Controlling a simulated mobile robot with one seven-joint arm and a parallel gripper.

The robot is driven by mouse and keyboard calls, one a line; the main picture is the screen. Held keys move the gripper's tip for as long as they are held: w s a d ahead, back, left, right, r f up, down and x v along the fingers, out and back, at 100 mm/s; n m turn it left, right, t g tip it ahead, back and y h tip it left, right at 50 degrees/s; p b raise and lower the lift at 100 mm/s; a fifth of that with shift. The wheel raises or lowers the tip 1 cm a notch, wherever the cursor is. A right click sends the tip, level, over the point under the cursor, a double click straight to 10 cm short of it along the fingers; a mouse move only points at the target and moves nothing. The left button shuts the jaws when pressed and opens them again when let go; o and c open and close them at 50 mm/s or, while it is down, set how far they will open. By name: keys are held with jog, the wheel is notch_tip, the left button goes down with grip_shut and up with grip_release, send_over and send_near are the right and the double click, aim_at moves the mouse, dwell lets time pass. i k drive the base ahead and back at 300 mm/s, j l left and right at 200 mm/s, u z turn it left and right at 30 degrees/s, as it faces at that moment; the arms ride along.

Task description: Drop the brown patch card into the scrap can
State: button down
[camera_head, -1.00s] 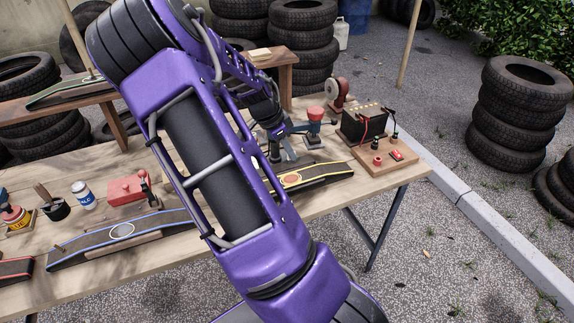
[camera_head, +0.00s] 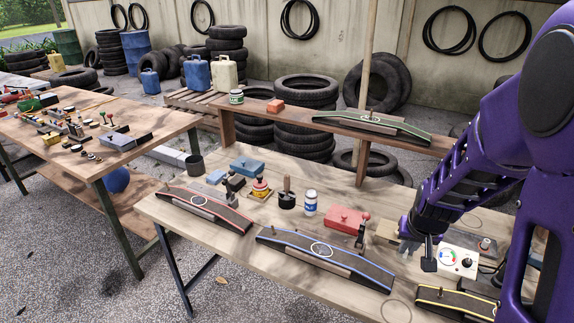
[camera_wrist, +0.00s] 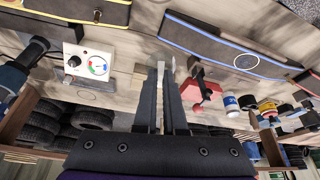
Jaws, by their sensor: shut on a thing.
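My gripper (camera_head: 405,244) is low over the right part of the near bench in the head view, left of a white gauge box. In the wrist view my gripper (camera_wrist: 162,72) is shut on a thin tan piece (camera_wrist: 160,88), seen edge-on between the fingers. It looks like the brown patch card, though little of its face shows. A dark open can (camera_head: 195,164), which looks like the scrap can, stands at the far left corner of the near bench, well away from my gripper. The can does not show clearly in the wrist view.
The white gauge box (camera_head: 458,262) is close right of my gripper, and a red box with a lever (camera_head: 346,219) is close left. A blue-edged ramp strip (camera_head: 325,258), a white jar (camera_head: 310,203) and a black pot (camera_head: 287,200) lie further left. A raised shelf (camera_head: 345,128) runs behind.

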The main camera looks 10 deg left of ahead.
aim_at(199, 170)
jog(key=u, duration=1.4)
